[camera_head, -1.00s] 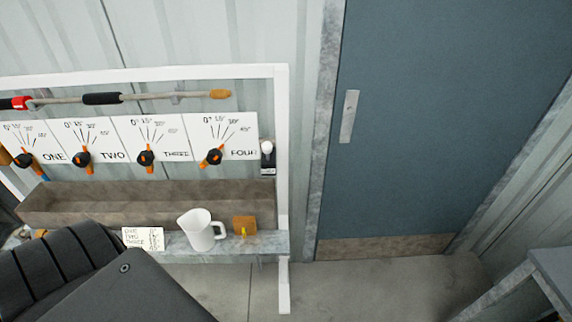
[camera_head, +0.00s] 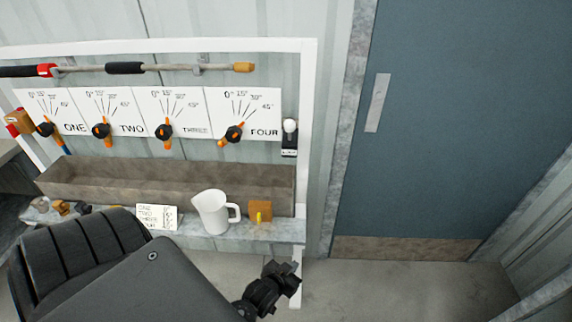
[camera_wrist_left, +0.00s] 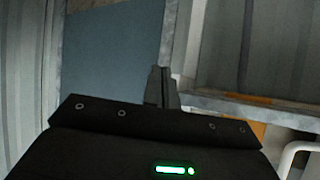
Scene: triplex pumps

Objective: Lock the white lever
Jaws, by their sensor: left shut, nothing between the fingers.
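The white lever (camera_head: 290,126) is a small white knob on a dark mount with a small label, at the right end of the panel frame, right of the FOUR dial. In the head view my left gripper (camera_head: 289,276) is low, in front of the frame's right leg, well below the lever and apart from it. In the left wrist view the fingers (camera_wrist_left: 160,86) are together and hold nothing. The lever cannot be made out in the wrist view. My right gripper is not in view.
A white jug (camera_head: 211,212), an orange-brown block (camera_head: 260,211) and a written card (camera_head: 158,217) are on the grey shelf (camera_head: 285,231). Orange-handled valves sit on the dial panel. A brown trough (camera_head: 150,181) runs below. A blue door (camera_head: 450,130) is at right.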

